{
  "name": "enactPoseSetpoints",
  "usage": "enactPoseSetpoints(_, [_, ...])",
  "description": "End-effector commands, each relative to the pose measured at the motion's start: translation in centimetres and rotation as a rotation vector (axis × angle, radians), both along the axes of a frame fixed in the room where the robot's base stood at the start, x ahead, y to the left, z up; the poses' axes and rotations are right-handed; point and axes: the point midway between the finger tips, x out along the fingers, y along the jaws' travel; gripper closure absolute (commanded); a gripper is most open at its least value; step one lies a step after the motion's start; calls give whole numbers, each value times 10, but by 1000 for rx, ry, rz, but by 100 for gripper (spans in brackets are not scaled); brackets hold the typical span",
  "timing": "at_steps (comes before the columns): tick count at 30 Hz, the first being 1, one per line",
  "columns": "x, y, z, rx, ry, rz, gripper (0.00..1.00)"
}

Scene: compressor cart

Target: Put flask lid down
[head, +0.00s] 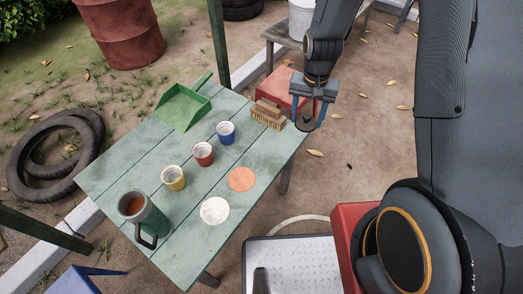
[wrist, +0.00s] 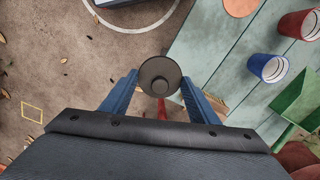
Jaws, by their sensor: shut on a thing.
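My gripper (head: 308,119) has blue fingers and is shut on the flask lid (wrist: 160,76), a dark round disc with a small raised centre. In the head view the lid (head: 304,124) shows between the fingertips at the table's far right corner. In the wrist view it overlaps the table's edge, with ground beside it; its height over the table is hard to tell. The green flask (head: 152,222) stands open at the table's near left end, with brown liquid inside and its handle toward the front.
The green plank table (head: 130,174) holds yellow (head: 173,178), red (head: 203,154) and blue (head: 226,133) cups, an orange disc (head: 241,179), a white disc (head: 214,210), a brush (head: 267,115) close to my gripper and a green dustpan (head: 183,107). Bare planks lie between the brush and orange disc.

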Motion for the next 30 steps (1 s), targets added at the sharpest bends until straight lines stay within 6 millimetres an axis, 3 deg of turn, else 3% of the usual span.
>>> enactPoseSetpoints(9, [10,53,-22,1,-2,-561,67])
enactPoseSetpoints(21, [8,108,-41,1,-1,-1253,67])
enactPoseSetpoints(30, [5,124,-47,-1,0,-1499,67])
